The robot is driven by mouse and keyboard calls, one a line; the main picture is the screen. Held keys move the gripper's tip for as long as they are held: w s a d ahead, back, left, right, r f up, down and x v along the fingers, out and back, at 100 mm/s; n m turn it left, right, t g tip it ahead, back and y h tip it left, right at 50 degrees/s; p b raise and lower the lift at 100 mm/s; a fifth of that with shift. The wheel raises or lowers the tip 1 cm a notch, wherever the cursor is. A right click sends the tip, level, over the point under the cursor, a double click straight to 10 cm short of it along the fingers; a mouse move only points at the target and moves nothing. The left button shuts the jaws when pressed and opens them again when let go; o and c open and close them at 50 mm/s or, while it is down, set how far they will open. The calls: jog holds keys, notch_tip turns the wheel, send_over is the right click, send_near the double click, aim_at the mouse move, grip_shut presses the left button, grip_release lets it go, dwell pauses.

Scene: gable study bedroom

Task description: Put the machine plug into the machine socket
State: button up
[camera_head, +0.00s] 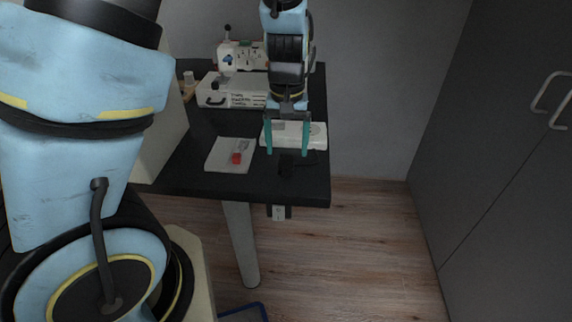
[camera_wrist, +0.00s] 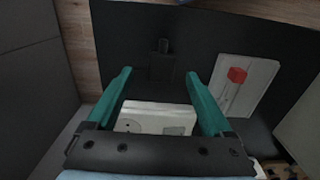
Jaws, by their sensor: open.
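My gripper (camera_head: 287,153) is open and empty, its two teal fingers pointing down over the right part of the dark table. In the wrist view the fingers (camera_wrist: 158,75) stand wide apart. A small black piece, which looks like the plug (camera_wrist: 163,46), lies on a dark pad just beyond the fingertips; in the head view this dark piece (camera_head: 286,166) is near the table's front edge, below the fingers. A white unit with a round recess, which looks like the socket (camera_wrist: 155,118), lies between and behind the fingers; it also shows in the head view (camera_head: 317,134).
A white plate (camera_head: 218,160) with a red block (camera_head: 237,158) lies on the table to the left. The dark table (camera_head: 210,185) ends just in front; a grey cupboard (camera_head: 500,150) stands at right.

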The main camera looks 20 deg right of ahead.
aim_at(286, 159)
jog(key=f, duration=0.5)
jog(key=shift+w+f, duration=0.1)
jog(key=shift+w, duration=0.1)
jog(key=c, duration=1.3)
jog(key=shift+c, duration=0.2)
notch_tip(286, 159, up, 10)
jog(key=shift+r+p, duration=0.1)
jog(key=shift+p, duration=0.2)
